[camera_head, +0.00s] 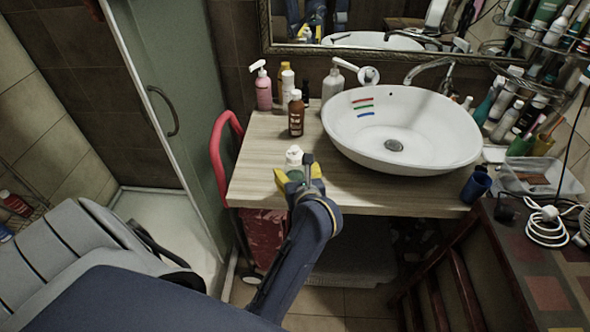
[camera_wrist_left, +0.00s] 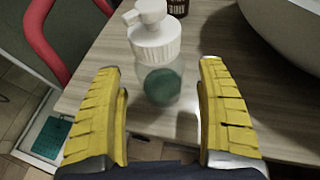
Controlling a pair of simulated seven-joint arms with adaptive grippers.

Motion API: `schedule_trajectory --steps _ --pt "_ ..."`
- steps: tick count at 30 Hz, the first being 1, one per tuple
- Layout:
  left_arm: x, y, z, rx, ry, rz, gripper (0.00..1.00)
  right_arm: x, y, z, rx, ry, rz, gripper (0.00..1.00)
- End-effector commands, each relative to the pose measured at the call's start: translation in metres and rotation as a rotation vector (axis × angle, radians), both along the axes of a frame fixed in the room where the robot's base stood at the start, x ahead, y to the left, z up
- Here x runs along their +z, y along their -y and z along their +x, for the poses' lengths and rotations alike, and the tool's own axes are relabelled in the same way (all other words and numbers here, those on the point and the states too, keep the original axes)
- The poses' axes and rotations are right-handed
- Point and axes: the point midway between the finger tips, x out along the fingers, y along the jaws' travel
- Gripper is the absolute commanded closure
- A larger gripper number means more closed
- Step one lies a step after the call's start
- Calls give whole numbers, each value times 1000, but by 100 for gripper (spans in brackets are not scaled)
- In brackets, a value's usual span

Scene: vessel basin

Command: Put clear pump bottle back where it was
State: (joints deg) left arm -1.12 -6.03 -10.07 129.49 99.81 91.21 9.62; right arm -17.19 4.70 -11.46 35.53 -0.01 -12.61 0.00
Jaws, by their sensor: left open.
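A clear pump bottle with a white pump top (camera_head: 293,156) stands upright near the front left of the wooden counter (camera_head: 258,170). In the left wrist view, the bottle (camera_wrist_left: 160,82) shows a see-through body with green in its lower part. My left gripper (camera_head: 299,173) is open at the counter's front edge. Its yellow fingers (camera_wrist_left: 162,68) point at the bottle from either side, with a gap on both sides. In the head view the gripper hides the bottle's lower body. My right gripper is not in view.
A brown bottle (camera_head: 296,115), a pink pump bottle (camera_head: 263,90) and another clear pump bottle (camera_head: 333,82) stand further back. The white basin (camera_head: 420,150) fills the counter's right. A red curved rail (camera_head: 216,140) is at the left. Bare counter lies left of the bottle.

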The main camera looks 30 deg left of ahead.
Motion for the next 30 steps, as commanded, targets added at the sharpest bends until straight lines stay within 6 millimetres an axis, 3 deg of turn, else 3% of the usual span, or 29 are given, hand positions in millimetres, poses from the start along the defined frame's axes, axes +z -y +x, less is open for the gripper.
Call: schedule_trajectory --steps 9,23,26,30 --pt "9 15 -16 0 -1 1 26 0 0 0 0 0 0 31" --pt "10 15 -16 -1 2 4 26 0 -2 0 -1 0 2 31" --pt "19 12 -12 -5 20 34 26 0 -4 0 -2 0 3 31" --pt "50 4 1 -18 87 141 26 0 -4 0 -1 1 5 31"
